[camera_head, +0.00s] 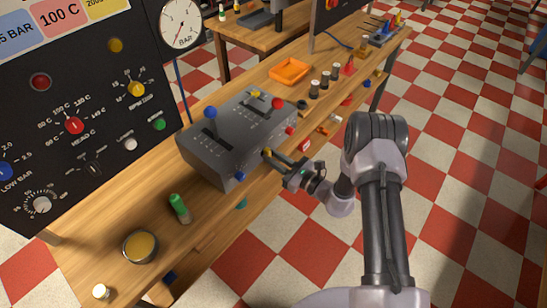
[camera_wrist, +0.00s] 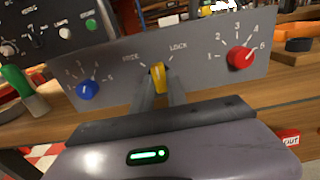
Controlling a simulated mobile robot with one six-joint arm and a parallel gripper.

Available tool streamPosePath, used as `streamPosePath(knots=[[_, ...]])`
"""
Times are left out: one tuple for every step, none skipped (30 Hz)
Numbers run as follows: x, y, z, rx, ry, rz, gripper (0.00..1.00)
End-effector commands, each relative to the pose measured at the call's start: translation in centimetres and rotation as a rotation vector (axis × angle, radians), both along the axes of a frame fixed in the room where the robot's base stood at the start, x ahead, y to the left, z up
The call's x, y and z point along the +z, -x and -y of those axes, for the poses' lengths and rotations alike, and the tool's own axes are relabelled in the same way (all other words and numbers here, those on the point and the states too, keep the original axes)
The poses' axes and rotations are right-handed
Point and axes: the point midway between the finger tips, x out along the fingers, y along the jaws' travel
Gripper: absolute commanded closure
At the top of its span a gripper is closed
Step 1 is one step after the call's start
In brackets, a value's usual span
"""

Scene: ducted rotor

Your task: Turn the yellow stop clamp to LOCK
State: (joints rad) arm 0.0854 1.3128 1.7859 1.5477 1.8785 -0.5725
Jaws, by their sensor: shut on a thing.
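The yellow stop clamp (camera_wrist: 158,77) is on the front panel of the grey control box (camera_wrist: 205,65), between a blue knob (camera_wrist: 88,89) and a red knob (camera_wrist: 240,58). Its top end points roughly upward between the FREE and LOCK labels, at neither one. My gripper (camera_wrist: 160,86) is shut on it, one finger on each side, and the fingers hide its lower part. In the head view my gripper (camera_head: 273,158) reaches the box front from the right, and the clamp's tip (camera_head: 266,152) shows small there.
The box (camera_head: 222,160) stands on a wooden bench (camera_head: 205,210), with blue and red levers on top. A green-capped bottle (camera_head: 179,207) and a bowl (camera_head: 141,246) are nearer left. An orange tray (camera_head: 290,71) and several dark jars lie beyond. The floor to the right is open.

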Motion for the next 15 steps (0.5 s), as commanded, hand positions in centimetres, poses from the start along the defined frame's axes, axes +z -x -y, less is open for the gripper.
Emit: streamPosePath(knots=[[-0.08,0.06,0.00,0.000,-0.024,-0.034,1.00],[-0.07,0.07,0.00,0.000,-0.041,-0.056,1.00],[-0.08,0.08,-0.01,0.000,-0.065,-0.086,1.00],[-0.07,0.08,-0.01,0.000,-0.083,-0.109,1.00],[-0.08,0.09,-0.02,0.000,-0.100,-0.131,1.00],[-0.07,0.10,-0.02,0.000,-0.123,-0.161,1.00],[-0.07,0.10,-0.03,0.000,-0.141,-0.184,1.00],[-0.07,0.11,-0.02,0.000,-0.158,-0.206,1.00],[-0.07,0.12,-0.03,0.000,-0.182,-0.236,1.00],[-0.07,0.12,-0.03,0.000,-0.199,-0.258,1.00],[-0.07,0.12,-0.03,0.000,-0.216,-0.280,1.00],[-0.07,0.13,-0.04,0.000,-0.238,-0.308,1.00],[-0.07,0.14,-0.05,0.000,-0.254,-0.329,1.00],[-0.07,0.14,-0.05,0.000,-0.271,-0.351,1.00],[-0.07,0.15,-0.05,0.000,-0.291,-0.377,1.00]])
